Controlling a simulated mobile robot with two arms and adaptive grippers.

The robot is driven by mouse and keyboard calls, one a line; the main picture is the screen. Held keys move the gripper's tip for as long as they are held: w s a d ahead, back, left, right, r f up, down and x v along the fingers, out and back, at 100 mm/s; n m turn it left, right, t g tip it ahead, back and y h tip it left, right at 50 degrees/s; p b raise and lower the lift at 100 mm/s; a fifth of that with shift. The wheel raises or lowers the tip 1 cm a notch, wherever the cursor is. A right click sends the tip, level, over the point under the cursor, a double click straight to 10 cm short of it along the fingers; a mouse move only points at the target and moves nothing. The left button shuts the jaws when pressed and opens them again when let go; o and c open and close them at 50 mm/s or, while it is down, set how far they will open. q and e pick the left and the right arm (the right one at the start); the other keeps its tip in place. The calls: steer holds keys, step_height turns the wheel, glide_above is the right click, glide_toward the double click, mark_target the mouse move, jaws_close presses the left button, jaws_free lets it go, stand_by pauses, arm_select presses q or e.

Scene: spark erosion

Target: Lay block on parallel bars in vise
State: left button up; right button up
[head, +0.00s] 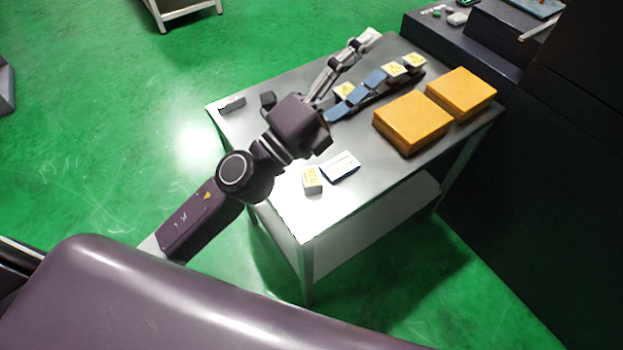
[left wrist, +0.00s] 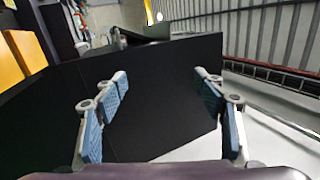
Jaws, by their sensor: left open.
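My left gripper (head: 378,66) is open and empty, its blue-padded fingers reaching over the far part of the steel table; it also shows spread in the left wrist view (left wrist: 162,88). Small blocks with yellow labels lie on the table: one at the near edge (head: 312,181), others beyond the fingers, such as the block at the back (head: 415,61). Another labelled block (head: 345,91) shows partly behind a finger. I cannot tell which one is the task's block. I cannot make out the vise or the parallel bars in either view. My right gripper is out of view.
Two orange boxes (head: 411,121) (head: 462,92) stand on the right of the steel table (head: 355,205). A white flat box (head: 341,167) lies near the front. A dark machine (head: 560,150) stands right of the table; a dark panel (left wrist: 150,110) fills the wrist view's middle.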

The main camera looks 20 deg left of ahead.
arm_select(q)
steer(key=s+d+m+g+h, duration=0.2)
steer(key=d+m+g+h, duration=0.25)
steer(key=m, duration=0.25)
steer(key=m+g+y, duration=1.2)
steer(key=m+y, duration=0.2)
steer(key=m, duration=0.1)
glide_above(311, 176)
steer(key=s+a, duration=0.1)
steer(key=s, duration=0.1)
step_height(311, 176, down, 26)
steer(key=shift+w+a+r, duration=0.1)
steer(key=shift+r, duration=0.05)
steer(key=p+x, duration=0.1)
steer(key=x, duration=0.3)
steer(key=a+p+x, duration=0.1)
steer(key=x, duration=0.1)
steer(key=shift+w+f+p, duration=0.25)
steer(key=shift+f+p, duration=0.05)
steer(key=shift+f, duration=0.15)
steer(key=shift+w+d+f+t, duration=0.15)
steer(key=shift+f+t, duration=0.1)
steer(key=shift+f, duration=0.25)
steer(key=shift+r, duration=0.15)
steer(key=c, duration=1.6)
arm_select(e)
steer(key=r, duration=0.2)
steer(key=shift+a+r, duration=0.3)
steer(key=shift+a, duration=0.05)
